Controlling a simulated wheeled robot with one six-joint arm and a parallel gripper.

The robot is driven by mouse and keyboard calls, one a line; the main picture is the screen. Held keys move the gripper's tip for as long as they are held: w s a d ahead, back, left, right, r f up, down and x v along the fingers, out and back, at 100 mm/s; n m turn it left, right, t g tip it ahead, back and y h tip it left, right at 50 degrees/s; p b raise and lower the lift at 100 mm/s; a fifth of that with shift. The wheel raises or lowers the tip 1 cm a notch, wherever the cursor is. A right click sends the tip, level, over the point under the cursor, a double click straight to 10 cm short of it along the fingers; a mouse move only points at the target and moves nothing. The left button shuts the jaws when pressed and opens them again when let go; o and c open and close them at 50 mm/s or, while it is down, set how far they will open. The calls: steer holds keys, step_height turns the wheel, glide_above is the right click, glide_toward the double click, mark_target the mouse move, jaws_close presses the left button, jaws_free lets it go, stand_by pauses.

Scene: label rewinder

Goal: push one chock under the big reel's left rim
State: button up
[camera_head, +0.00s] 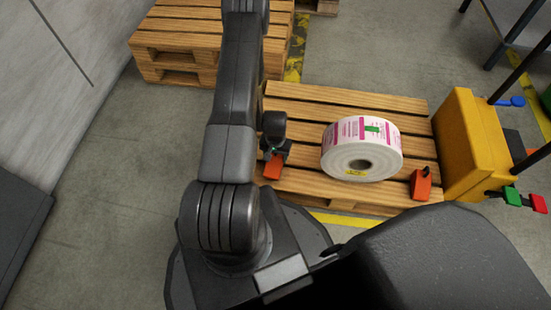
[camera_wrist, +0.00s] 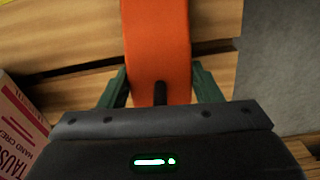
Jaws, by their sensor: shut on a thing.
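The big reel (camera_head: 338,163), white with printed labels, rests on a wooden pallet (camera_head: 300,190). My gripper (camera_head: 272,155) is to the left of the reel, low over the pallet's left part, shut on an orange chock (camera_head: 272,168). In the wrist view the orange chock (camera_wrist: 157,45) stands between the green fingers of my gripper (camera_wrist: 160,90). A gap of bare planks shows between this chock and the reel's left rim. A second orange chock (camera_head: 421,185) sits at the reel's right side. Whether the held chock touches the planks, I cannot tell.
A yellow machine block (camera_head: 472,145) with blue, green and red handles stands at the pallet's right end. Stacked pallets (camera_head: 180,40) lie at the back left. Grey floor (camera_head: 120,180) is clear on the left.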

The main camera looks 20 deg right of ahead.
steer(key=shift+f, duration=0.55)
steer(key=shift+f, duration=0.1)
steer(key=shift+f+b, duration=0.15)
steer(key=shift+b, duration=0.25)
steer(key=o, duration=1.2)
steer(key=shift+p, duration=0.4)
steer(key=r+p, duration=0.2)
steer(key=r, duration=0.5)
steer(key=r+p, duration=0.2)
steer(key=r, duration=0.5)
steer(key=shift+s+d, duration=0.15)
steer(key=shift+d, duration=0.05)
steer(key=shift+f, duration=0.1)
